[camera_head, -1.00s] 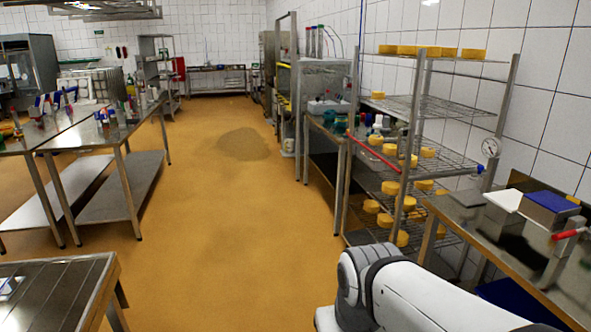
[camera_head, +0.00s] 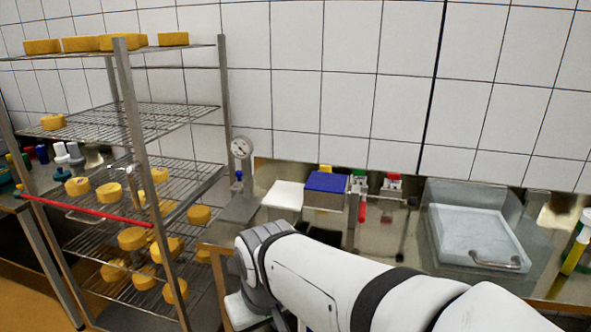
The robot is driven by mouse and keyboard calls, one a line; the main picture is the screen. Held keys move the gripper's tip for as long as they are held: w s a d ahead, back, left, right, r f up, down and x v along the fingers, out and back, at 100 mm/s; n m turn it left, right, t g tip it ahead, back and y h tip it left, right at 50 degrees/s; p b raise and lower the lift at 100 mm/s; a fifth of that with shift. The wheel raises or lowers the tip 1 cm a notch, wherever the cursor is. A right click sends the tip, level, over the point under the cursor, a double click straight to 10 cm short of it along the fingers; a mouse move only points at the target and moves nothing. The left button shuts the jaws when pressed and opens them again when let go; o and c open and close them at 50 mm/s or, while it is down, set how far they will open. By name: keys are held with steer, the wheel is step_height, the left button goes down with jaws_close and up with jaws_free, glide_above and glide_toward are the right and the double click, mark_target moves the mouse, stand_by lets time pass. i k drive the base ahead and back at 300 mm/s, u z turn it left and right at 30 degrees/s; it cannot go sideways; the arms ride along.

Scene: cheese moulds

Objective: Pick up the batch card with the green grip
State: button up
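I cannot make out a batch card for certain. My white arm reaches across the lower middle and bends down at the counter's left front. My gripper is not in view, and the arm hides part of the counter.
A wire rack (camera_head: 140,130) with yellow cheeses stands at left, a red bar across its front. The counter (camera_head: 395,235) also holds a white block (camera_head: 284,196), a blue-topped box (camera_head: 326,190), a dial gauge (camera_head: 241,149) and a pale tray (camera_head: 480,236) at right.

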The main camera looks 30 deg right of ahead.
mark_target(358, 177)
steer(key=z, duration=0.5)
steer(key=i, duration=0.95)
steer(key=z, duration=0.5)
steer(key=k, duration=0.9)
steer(key=z, duration=0.2)
steer(key=i, duration=0.9)
steer(key=u, duration=0.1)
